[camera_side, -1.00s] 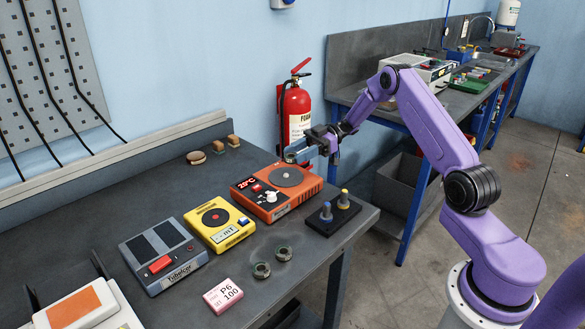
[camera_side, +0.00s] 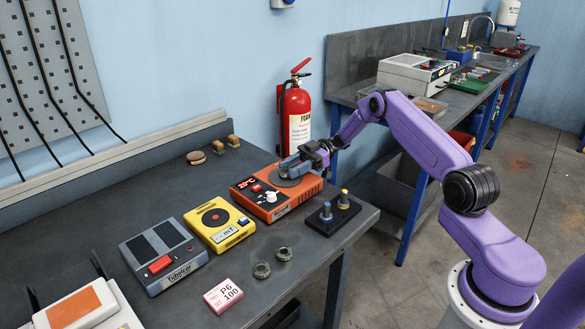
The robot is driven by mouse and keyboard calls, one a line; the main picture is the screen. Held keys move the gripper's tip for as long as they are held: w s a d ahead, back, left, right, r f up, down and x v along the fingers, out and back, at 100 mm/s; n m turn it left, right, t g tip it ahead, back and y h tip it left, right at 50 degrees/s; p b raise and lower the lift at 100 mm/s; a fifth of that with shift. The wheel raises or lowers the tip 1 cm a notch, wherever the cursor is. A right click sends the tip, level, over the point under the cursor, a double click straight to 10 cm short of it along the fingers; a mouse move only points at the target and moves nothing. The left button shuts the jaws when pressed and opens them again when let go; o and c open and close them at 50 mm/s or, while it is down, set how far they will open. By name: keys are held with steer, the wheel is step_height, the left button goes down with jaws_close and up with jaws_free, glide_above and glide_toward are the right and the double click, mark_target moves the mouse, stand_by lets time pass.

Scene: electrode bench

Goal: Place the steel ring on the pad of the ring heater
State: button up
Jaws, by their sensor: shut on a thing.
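The ring heater is an orange box (camera_side: 270,211) with a red 20°C display, a white knob and a round dark grey pad (camera_side: 297,183) on top. My gripper (camera_side: 287,167) is low over the pad, pointing left. It is shut on the steel ring, a small grey piece largely hidden by the fingers. I cannot tell whether the ring touches the pad.
Two small dark rings (camera_side: 261,270) lie on the bench near its front edge. A black stand with two posts (camera_side: 333,218) is right of the heater. A yellow device (camera_side: 216,239) and a grey device (camera_side: 160,262) stand to the left.

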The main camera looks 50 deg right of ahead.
steer(key=shift+f, duration=0.1)
steer(key=o, duration=1.1)
